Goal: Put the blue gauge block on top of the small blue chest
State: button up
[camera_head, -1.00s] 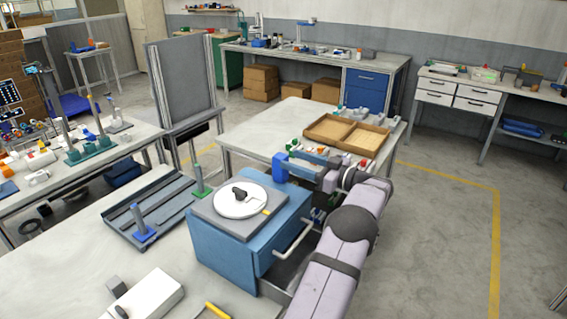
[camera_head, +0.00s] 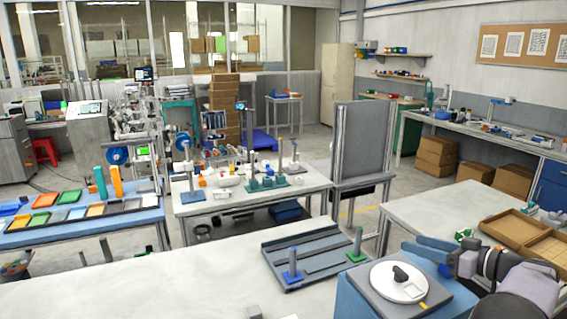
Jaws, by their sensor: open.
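A blue box-shaped chest (camera_head: 350,300) stands at the lower right, cut off by the bottom edge. A grey plate with a white disc (camera_head: 399,282) and a black knob covers most of its top. My gripper (camera_head: 423,249) is just behind and above the disc, open, its two blue-grey fingers pointing left. A small bright blue patch (camera_head: 444,270) shows just below the fingers. I cannot tell whether it is the blue gauge block or part of my gripper. No other piece is clearly the gauge block.
The white table (camera_head: 180,285) is largely clear. Wooden trays (camera_head: 515,228) lie at the right; a grey upright panel (camera_head: 362,140) stands behind.

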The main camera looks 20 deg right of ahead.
jog(key=w+a+g, duration=0.1)
jog(key=a, duration=0.3)
jog(key=w+a+f+g+y, duration=0.1)
jog(key=w+a, duration=0.1)
jog(key=a, duration=0.2)
jog(key=w+a+f+g+y, duration=0.1)
jog(key=w+a, duration=0.1)
jog(key=a, duration=0.1)
jog(key=shift+a+f, duration=0.2)
jog(key=shift+a, duration=0.2)
jog(key=a+f+m+g, duration=0.1)
jog(key=a+f+g, duration=0.2)
jog(key=a, duration=0.4)
jog(key=a+f+g, duration=0.3)
jog(key=a+f, duration=0.1)
jog(key=a, duration=0.4)
jog(key=s+a+f+g+h+b, duration=0.1)
jog(key=s+a+f+g+h, duration=0.2)
jog(key=s+a+f, duration=0.3)
jog(key=s+a+f+g+h+b, duration=0.1)
jog(key=s+a+f+g+h, duration=0.1)
jog(key=s+a+f, duration=0.4)
jog(key=s+a+h, duration=0.1)
jog(key=s+a, duration=0.4)
jog(key=s, duration=0.2)
jog(key=shift+s+a+f+g, duration=0.15)
jog(key=shift+s+f+g, duration=0.15)
jog(key=shift+f+g, duration=0.1)
